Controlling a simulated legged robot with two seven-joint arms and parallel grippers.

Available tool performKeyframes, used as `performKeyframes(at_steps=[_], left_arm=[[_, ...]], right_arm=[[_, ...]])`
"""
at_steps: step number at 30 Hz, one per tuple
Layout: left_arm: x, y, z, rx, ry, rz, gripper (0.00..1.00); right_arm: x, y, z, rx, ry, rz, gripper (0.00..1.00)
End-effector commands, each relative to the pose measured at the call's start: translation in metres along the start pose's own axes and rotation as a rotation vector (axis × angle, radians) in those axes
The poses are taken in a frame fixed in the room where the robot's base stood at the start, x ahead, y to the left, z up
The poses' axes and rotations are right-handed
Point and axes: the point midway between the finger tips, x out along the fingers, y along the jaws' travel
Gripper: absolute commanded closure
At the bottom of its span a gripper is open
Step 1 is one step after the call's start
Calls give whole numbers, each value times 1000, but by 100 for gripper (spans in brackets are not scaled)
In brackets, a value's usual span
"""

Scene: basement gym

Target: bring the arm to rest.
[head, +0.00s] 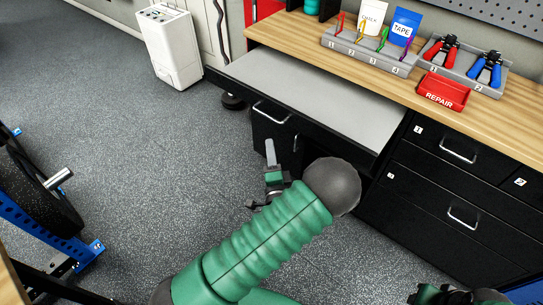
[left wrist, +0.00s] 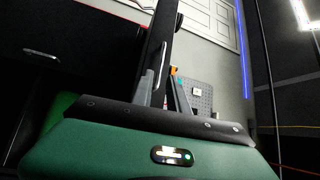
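My left arm, with a green sleeve and dark round joint, reaches up from the bottom of the head view. My left gripper (head: 268,158) is beyond the joint, near the black front of the open grey-bottomed drawer (head: 310,90), partly hidden by my arm. In the left wrist view its two grey fingers (left wrist: 161,80) stand apart, with nothing seen held between them. I cannot tell whether it touches the drawer front. Part of my right gripper (head: 452,295) shows at the bottom right edge; its fingers cannot be made out.
The wooden bench (head: 290,28) holds a numbered hook rack (head: 368,52), a plier tray (head: 465,70) and a red REPAIR bin (head: 443,92). Black drawers (head: 455,180) stand below. A white appliance (head: 168,45) and a weight rack (head: 45,215) are left. Speckled floor (head: 150,150) between is clear.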

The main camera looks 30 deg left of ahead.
Motion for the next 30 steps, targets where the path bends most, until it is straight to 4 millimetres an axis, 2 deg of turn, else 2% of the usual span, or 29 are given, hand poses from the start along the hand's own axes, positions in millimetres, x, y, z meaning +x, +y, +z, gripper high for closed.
performKeyframes(at_steps=[3,6,22,25,27,30], left_arm=[[-20,0,0,1,1,1,80],[-29,0,1,1,-2,-1,80],[-29,4,1,-31,-9,29,80],[-25,20,-3,-171,-38,171,80],[-27,39,-12,-332,-71,343,80],[-45,59,-34,-568,-128,628,80]], right_arm=[[-1,0,0,0,0,0,64],[-1,0,0,0,0,0,64],[-1,0,0,0,0,0,64],[-1,0,0,0,0,0,64],[-1,0,0,0,0,0,64],[-1,0,0,0,0,0,64]])
